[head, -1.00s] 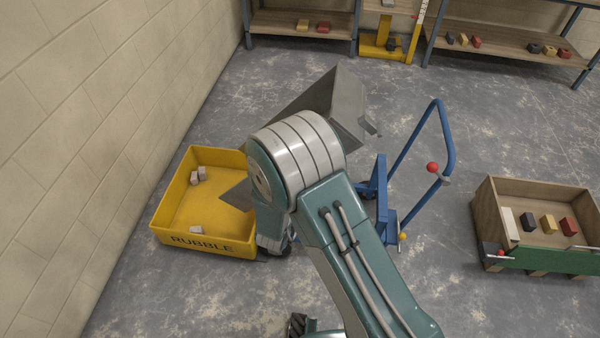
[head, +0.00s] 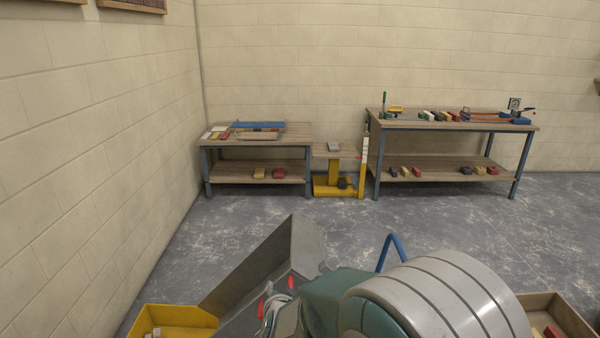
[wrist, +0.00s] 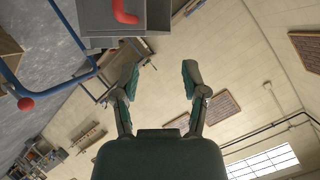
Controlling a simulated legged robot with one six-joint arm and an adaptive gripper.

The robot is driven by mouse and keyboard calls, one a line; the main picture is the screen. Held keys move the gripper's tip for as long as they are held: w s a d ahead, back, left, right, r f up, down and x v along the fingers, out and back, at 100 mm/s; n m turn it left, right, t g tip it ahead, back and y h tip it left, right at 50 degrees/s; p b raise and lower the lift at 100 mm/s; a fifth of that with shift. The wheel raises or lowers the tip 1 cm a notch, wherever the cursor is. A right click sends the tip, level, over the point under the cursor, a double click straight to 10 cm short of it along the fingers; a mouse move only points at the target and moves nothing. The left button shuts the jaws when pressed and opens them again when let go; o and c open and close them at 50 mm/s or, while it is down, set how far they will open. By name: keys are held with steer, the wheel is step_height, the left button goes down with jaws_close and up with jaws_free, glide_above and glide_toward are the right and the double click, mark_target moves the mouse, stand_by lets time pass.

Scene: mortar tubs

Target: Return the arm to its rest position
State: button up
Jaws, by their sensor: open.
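My arm fills the bottom of the head view, with its large banded joint at the lower right. In the wrist view my gripper (wrist: 160,80) has its two fingers spread wide, with nothing between them; wall shows behind. My fingers are not clear in the head view. A grey sheet-metal body (head: 268,262) stands just left of and behind the arm in the head view, partly hidden by it. In the wrist view a grey box with a red handle (wrist: 100,18) is at the top, left of the fingers.
A yellow tub (head: 150,318) is cut off at the lower left. A wooden crate (head: 565,318) is at the lower right. A blue trolley handle (head: 392,250) rises behind the arm. Two benches, the left one (head: 292,131) and the right one (head: 460,124), line the back wall. Floor before them is clear.

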steer(key=s+d+r+n+g+y, duration=0.1)
steer(key=s+d+r+n+g, duration=0.25)
steer(key=s+d+r, duration=0.7)
steer(key=s+d+r+n+g+h, duration=0.1)
steer(key=s+d, duration=0.4)
steer(key=s, duration=0.3)
steer(key=s+d+r+n+g+h, duration=0.1)
steer(key=s+d+n+g, duration=0.1)
steer(key=s+d, duration=0.3)
steer(key=s, duration=0.4)
steer(key=shift+r+h, duration=0.15)
steer(key=shift+h, duration=0.25)
